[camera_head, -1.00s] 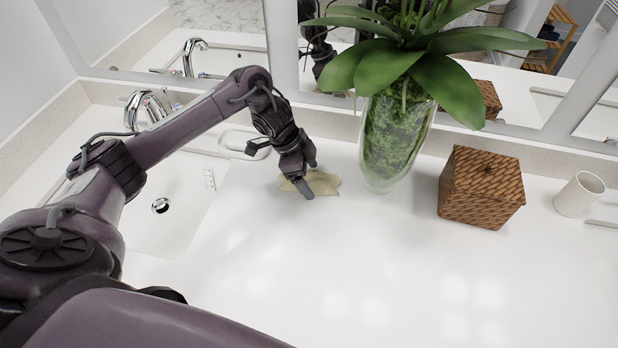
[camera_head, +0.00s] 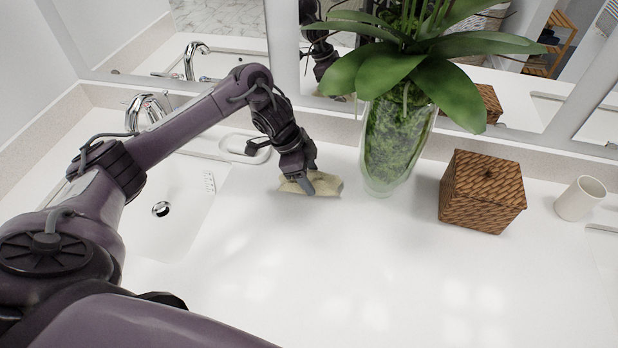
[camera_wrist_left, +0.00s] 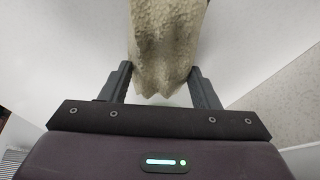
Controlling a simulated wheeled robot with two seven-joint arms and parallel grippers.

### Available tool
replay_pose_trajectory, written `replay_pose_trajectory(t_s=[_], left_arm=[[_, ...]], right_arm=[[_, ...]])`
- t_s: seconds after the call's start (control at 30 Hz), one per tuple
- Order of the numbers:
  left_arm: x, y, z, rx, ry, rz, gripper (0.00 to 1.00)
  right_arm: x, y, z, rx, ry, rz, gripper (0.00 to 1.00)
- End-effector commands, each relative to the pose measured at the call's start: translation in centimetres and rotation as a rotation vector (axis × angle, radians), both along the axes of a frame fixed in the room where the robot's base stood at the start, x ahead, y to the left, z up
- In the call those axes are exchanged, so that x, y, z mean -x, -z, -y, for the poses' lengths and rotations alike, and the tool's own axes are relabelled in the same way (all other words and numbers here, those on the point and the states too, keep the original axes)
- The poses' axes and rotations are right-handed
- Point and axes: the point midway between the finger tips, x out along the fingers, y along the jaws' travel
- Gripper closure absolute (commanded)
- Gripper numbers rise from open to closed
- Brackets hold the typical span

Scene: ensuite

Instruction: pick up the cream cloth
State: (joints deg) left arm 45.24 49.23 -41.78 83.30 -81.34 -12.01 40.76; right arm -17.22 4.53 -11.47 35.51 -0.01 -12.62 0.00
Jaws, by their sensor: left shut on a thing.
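The cream cloth (camera_head: 325,184) is a small crumpled piece on the white counter, left of the glass vase. My left gripper (camera_head: 308,182) is over the cloth, its fingers shut on it. In the left wrist view the cloth (camera_wrist_left: 165,45) is bunched between the two fingers of the gripper (camera_wrist_left: 165,80). The cloth's far end runs out of the top of that view. Whether it still touches the counter I cannot tell. My right gripper is not in view.
A glass vase with a green plant (camera_head: 393,145) stands just right of the cloth. A woven brown box (camera_head: 482,192) and a white cup (camera_head: 580,198) stand further right. A sink (camera_head: 175,205) and faucet (camera_head: 147,110) are at left. The front counter is clear.

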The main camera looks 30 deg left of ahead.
Motion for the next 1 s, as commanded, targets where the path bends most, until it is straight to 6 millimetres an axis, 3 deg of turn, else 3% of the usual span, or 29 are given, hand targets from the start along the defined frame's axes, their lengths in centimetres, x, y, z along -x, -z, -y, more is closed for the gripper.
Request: replay_pose_trajectory(t_s=[0.1, 0.4, 0.6, 0.8, 1.0], left_arm=[[-0.1, -2.0, 0.0, -0.001, 0.001, 0.007, 0.66], [-0.1, -11.3, -0.2, -0.005, 0.000, 0.010, 0.66], [-0.1, -15.6, -0.1, -0.003, 0.000, 0.007, 0.66], [-0.1, -18.0, -0.1, -0.003, 0.000, 0.004, 0.66], [0.0, -18.7, 0.0, -0.001, 0.000, 0.000, 0.66]], right_arm=[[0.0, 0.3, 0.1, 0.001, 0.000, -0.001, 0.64], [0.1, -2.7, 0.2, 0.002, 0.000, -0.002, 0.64], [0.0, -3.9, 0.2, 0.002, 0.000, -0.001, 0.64], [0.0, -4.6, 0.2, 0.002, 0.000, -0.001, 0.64], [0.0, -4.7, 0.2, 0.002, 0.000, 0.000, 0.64]])
